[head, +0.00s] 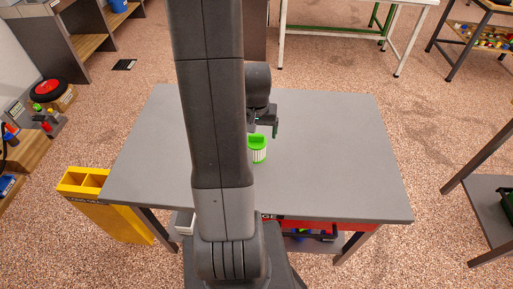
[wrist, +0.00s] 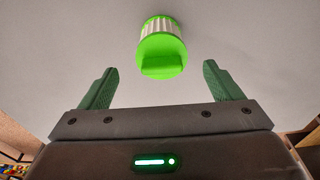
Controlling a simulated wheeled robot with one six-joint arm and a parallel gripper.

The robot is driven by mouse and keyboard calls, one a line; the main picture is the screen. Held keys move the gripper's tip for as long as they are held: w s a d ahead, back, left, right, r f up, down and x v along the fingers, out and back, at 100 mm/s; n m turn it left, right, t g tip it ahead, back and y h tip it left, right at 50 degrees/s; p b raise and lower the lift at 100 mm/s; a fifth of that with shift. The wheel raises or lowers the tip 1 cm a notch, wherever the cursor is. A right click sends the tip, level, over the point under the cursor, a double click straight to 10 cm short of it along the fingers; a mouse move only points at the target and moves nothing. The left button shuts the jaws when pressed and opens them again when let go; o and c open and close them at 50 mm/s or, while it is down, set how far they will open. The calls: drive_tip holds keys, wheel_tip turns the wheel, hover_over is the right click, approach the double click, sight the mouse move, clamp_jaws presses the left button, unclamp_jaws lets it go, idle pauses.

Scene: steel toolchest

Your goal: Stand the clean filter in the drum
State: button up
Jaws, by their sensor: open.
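The clean filter, white and pleated with a green cap and a green tab on top, stands on the grey table near its middle (head: 260,155). It also shows in the wrist view (wrist: 162,48), beyond the fingertips and roughly centred between them. My gripper (head: 263,128) is above and close to the filter in the head view. Its two green fingers (wrist: 160,78) are wide apart with nothing between them. My arm hides part of the table to the left of the filter. I cannot make out the drum in either view.
The grey tabletop (head: 340,150) is otherwise bare where it shows. A yellow bin (head: 85,182) stands at its left side. A red drawer or box (head: 320,226) sits under the front edge. Shelves with small items stand at far left and right.

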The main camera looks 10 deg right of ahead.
sight(256, 135)
drive_tip(key=shift+w+f, duration=0.2)
drive_tip(key=shift+f, duration=0.7)
drive_tip(key=shift+w+f, duration=0.15)
drive_tip(key=shift+f, duration=0.8)
drive_tip(key=shift+w+f, duration=0.2)
drive_tip(key=shift+f, duration=0.7)
drive_tip(key=c, duration=1.2)
